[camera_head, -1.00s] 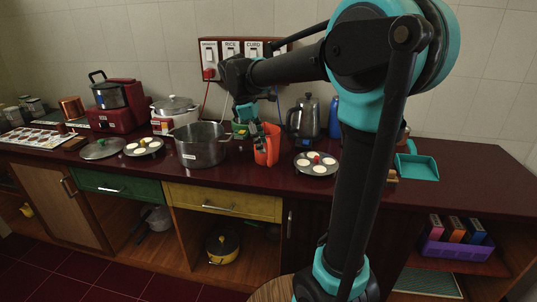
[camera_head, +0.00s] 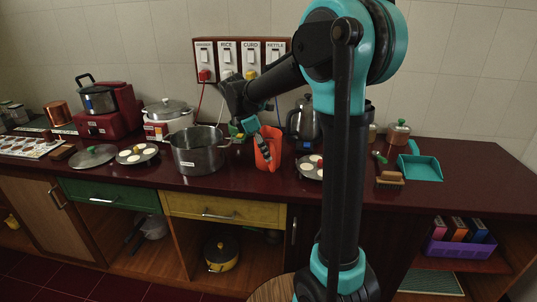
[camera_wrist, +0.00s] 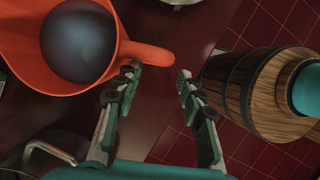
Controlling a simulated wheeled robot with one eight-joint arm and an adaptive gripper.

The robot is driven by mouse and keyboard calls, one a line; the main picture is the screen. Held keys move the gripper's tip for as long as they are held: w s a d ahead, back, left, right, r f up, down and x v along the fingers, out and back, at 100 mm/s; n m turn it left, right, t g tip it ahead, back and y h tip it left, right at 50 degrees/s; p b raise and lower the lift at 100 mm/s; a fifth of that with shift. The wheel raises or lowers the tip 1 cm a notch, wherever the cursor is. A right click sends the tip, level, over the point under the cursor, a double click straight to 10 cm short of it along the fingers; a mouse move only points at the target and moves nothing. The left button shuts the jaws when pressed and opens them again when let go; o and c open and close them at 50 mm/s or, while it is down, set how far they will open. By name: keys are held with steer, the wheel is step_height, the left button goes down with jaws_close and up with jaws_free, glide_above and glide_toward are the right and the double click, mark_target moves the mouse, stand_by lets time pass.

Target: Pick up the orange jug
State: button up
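The orange jug (camera_head: 268,158) stands on the dark red counter, right of the steel pot. In the wrist view the jug (camera_wrist: 25,45) fills the upper left, with a dark round interior, and its orange handle (camera_wrist: 150,53) points right. My gripper (camera_wrist: 158,75) is open and empty. Its left fingertip is close to the handle's underside; whether they touch I cannot tell. The right fingertip is apart from the handle, to its lower right.
The steel pot (camera_head: 199,158) is close on the left. A plate of round white cakes (camera_head: 311,172) and a kettle (camera_head: 304,122) are to the right, partly behind my arm. A switchboard (camera_head: 243,62) hangs on the wall behind. The counter's front strip is clear.

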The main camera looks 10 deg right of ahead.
steer(key=shift+s+x, duration=0.15)
steer(key=shift+x, duration=1.25)
steer(key=shift+s+x, duration=0.1)
steer(key=shift+x, duration=1.3)
steer(key=shift+r, duration=0.1)
jaws_close()
